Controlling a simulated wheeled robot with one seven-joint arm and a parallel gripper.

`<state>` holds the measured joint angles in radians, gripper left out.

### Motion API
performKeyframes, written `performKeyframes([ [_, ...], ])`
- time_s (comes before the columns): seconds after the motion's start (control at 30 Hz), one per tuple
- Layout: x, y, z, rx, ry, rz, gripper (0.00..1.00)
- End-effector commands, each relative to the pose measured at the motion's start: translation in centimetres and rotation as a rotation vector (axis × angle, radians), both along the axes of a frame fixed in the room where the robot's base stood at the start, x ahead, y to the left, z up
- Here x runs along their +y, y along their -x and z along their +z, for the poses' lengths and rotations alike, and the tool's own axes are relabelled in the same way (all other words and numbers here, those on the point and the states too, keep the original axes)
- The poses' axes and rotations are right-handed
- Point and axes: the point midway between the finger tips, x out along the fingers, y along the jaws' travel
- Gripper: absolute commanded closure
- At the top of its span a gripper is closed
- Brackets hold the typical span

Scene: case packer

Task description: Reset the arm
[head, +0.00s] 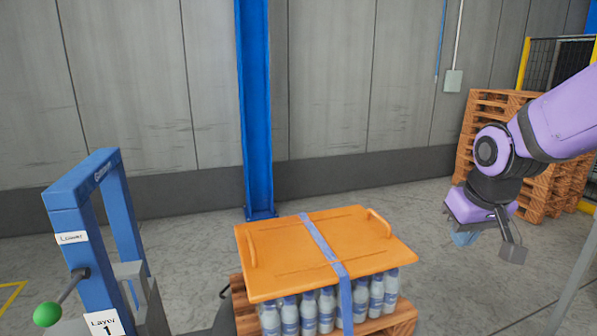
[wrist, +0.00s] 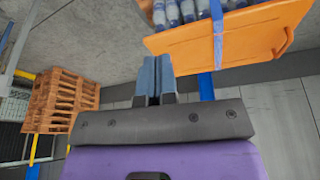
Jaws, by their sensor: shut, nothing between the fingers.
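My purple arm reaches in from the right in the head view, and my gripper (head: 464,239) points down over open floor, right of the bottle stack. In the wrist view my gripper (wrist: 157,78) shows its two blue fingers side by side, closed together with nothing between them. An orange board with handles (head: 318,250) lies on top of several bottles (head: 325,307), with a blue strap (head: 322,245) across it. The orange board (wrist: 255,35) also shows in the wrist view, apart from my fingers.
The bottles stand on a wooden pallet (head: 402,318). A blue frame (head: 72,240) with a green-knobbed lever (head: 47,313) stands at the left. Stacked pallets (head: 487,118) stand at the back right. A blue post (head: 255,110) rises by the wall. Floor right of the bottles is clear.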

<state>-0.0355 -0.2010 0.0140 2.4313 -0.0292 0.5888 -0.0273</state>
Motion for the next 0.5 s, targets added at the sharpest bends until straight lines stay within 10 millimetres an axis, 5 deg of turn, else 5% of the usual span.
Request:
performKeyframes([
  [0.2,-0.6,5.0,4.3,-0.054,-0.013,-0.034,1.00],
  [0.5,-1.2,12.1,8.0,-0.113,-0.032,-0.073,1.00],
])
